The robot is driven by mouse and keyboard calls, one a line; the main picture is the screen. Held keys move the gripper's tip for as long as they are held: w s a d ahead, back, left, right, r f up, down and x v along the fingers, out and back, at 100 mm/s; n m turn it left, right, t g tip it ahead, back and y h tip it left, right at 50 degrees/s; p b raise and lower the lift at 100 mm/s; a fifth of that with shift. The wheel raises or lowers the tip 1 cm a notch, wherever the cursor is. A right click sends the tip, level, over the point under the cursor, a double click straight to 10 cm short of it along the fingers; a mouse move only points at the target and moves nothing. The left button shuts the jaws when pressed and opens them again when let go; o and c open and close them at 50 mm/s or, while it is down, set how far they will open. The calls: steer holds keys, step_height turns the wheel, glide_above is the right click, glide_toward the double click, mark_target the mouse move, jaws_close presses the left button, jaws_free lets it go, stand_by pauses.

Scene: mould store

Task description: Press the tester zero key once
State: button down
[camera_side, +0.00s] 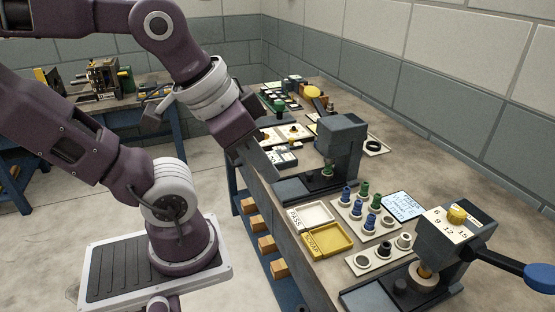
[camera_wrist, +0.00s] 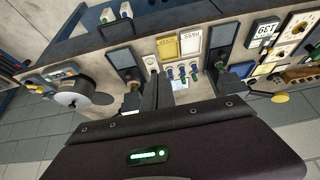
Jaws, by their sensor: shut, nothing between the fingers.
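Two dark grey bench machines could be the tester. One (camera_side: 342,140) stands mid-bench with a small green part under its head. The other (camera_side: 440,240), at the near end, has a numbered dial with a yellow knob and a blue-tipped lever. Neither shows a key that I can make out as zero. My gripper (camera_side: 268,176) is above the bench's front edge, left of the mid-bench machine in the side view, and its tips overlap the scene behind. In the wrist view its fingers (camera_wrist: 158,78) are together and empty, pointing toward the bench.
A white tray marked PASS (camera_side: 310,213) and a yellow tray marked SCRAP (camera_side: 328,240) lie between the machines. Small items crowd the far end.

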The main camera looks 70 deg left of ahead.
steer(key=w+a+r+n+h, duration=0.2)
steer(key=w+a+r+n, duration=0.1)
steer(key=w+r+n, duration=0.6)
steer(key=w+a+n+t, duration=0.2)
steer(key=w+a+n, duration=0.7)
steer(key=a, duration=0.5)
steer(key=w+a+f+n+t+y, duration=0.15)
steer(key=a+n, duration=0.35)
steer(key=a, duration=0.7)
steer(key=s+a+f+n+y, duration=0.1)
steer(key=a+f+n+y, duration=0.3)
steer(key=a, duration=0.7)
step_height(320, 180, down, 14)
steer(key=n+h, duration=0.1)
steer(key=h, duration=0.1)
steer(key=shift+w+d+f, duration=0.15)
steer(key=shift+w+f, duration=0.05)
steer(key=shift+w, duration=0.15)
steer(key=shift+h, duration=0.25)
